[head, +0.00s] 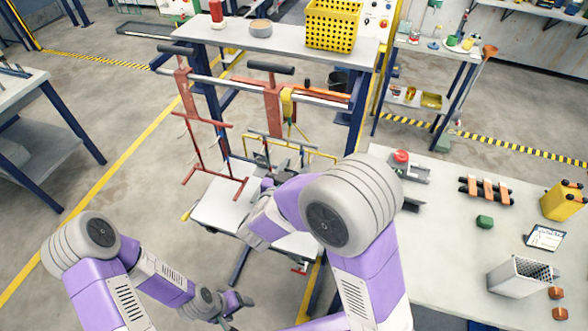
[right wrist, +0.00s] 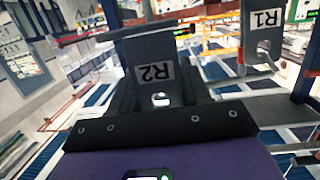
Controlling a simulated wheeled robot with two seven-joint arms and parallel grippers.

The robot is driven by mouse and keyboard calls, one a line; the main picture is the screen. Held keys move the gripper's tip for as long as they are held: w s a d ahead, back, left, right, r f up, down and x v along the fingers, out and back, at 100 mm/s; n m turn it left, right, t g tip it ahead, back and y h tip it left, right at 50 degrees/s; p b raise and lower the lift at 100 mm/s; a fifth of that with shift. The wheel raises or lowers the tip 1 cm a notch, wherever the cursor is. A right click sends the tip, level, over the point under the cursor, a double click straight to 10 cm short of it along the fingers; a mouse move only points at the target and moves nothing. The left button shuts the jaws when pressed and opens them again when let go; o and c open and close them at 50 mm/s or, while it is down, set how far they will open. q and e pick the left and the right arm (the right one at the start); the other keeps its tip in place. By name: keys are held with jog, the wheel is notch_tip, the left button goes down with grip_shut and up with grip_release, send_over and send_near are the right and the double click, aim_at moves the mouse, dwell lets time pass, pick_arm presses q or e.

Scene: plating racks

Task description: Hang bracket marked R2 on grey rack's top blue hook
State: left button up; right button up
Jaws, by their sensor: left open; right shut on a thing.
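The bracket marked R2 (right wrist: 155,72) is a dark grey plate with a white label. It fills the middle of the right wrist view, between the fingers of my right gripper (right wrist: 155,100), which is shut on it. In the head view my right gripper (head: 266,184) is beside the hanging racks, partly hidden by my own forearm. A thin grey frame (head: 272,137), which looks like the grey rack, hangs behind it. I cannot make out its top blue hook. My left gripper (head: 238,302) is open and empty, low at the bottom of the head view.
A bracket marked R1 (right wrist: 262,38) hangs at right in the right wrist view. A red rack (head: 198,152) hangs left of my right gripper, and a yellow frame (head: 322,156) hangs to the right. A worktable (head: 450,245) with parts stands at right. Open floor lies left.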

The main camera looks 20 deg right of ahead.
aim_at(301, 160)
jog(key=shift+w+d, duration=0.15)
jog(key=shift+w, duration=0.1)
jog(key=shift+w+d, duration=0.25)
jog(key=shift+w, duration=0.05)
jog(key=shift+w+d+f, duration=0.1)
dwell(0.4)
jog(key=shift+w+d+f, duration=0.1)
jog(key=shift+w, duration=0.05)
jog(key=shift+w+d+f, duration=0.2)
jog(key=shift+w+d, duration=0.05)
jog(key=shift+w, duration=0.05)
dwell(0.3)
jog(key=shift+w+d+f, duration=0.1)
jog(key=shift+w+f, duration=0.1)
jog(key=shift+f, duration=0.1)
dwell(0.3)
